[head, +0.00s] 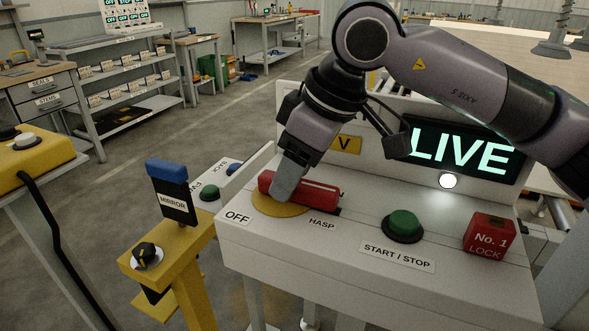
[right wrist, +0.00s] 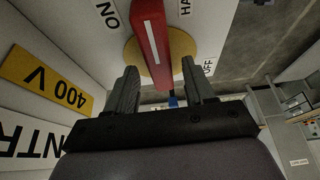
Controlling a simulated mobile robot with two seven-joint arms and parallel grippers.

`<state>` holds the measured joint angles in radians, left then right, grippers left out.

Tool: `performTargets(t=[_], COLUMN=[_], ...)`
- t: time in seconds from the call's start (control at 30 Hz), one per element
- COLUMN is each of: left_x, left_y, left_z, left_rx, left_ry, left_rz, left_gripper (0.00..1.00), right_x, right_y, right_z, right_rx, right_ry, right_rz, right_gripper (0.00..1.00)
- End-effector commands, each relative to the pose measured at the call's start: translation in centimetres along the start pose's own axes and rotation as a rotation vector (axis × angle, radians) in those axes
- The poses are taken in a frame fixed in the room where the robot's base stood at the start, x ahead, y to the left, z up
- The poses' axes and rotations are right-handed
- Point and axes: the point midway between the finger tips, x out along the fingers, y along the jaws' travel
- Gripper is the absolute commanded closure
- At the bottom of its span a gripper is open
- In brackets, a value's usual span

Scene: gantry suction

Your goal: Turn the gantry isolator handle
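The isolator handle (head: 318,196) is a red bar with a white stripe, lying across a round yellow plate (head: 270,206) on top of the grey control box. In the right wrist view the handle (right wrist: 150,38) runs between the finger lines. My right gripper (head: 287,184) is over the handle's left end. In the wrist view its fingers (right wrist: 160,72) are apart, one on each side of the bar, with gaps visible. My left gripper is not in view.
A lit LIVE sign (head: 462,153) stands behind the box. A green START / STOP button (head: 403,225) and a red No. 1 LOCK block (head: 489,236) are right of the handle. A yellow MIRROR post (head: 176,240) stands at left. Open floor lies beyond.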

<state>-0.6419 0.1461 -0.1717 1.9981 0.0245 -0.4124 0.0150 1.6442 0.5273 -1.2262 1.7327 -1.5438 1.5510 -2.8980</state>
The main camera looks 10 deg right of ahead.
Motion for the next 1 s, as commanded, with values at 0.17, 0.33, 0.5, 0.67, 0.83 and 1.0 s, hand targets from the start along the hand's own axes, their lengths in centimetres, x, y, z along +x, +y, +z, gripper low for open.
performTargets(t=[0.17, 0.33, 0.5, 0.67, 0.83, 1.0], left_x=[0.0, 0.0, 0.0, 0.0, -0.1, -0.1], left_y=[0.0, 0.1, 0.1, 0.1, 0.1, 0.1], left_z=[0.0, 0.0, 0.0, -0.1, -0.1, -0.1], left_rx=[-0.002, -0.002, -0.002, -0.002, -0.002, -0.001], left_ry=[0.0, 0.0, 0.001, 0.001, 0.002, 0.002], left_rz=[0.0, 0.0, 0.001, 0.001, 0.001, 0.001], left_gripper=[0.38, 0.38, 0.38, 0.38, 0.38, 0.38], right_x=[0.1, -0.3, -2.8, -5.3, -6.9, -7.1], right_y=[0.0, 0.0, 0.0, 0.0, 0.0, 0.0], right_z=[0.1, 0.1, 0.0, 0.0, 0.0, 0.0], right_rx=[0.002, 0.004, 0.003, 0.002, 0.003, 0.003], right_ry=[-0.003, -0.002, 0.001, -0.001, -0.001, -0.002], right_rz=[-0.002, -0.001, 0.001, 0.0, 0.0, -0.002], right_gripper=[0.47, 0.47, 0.47, 0.47, 0.47, 0.47])
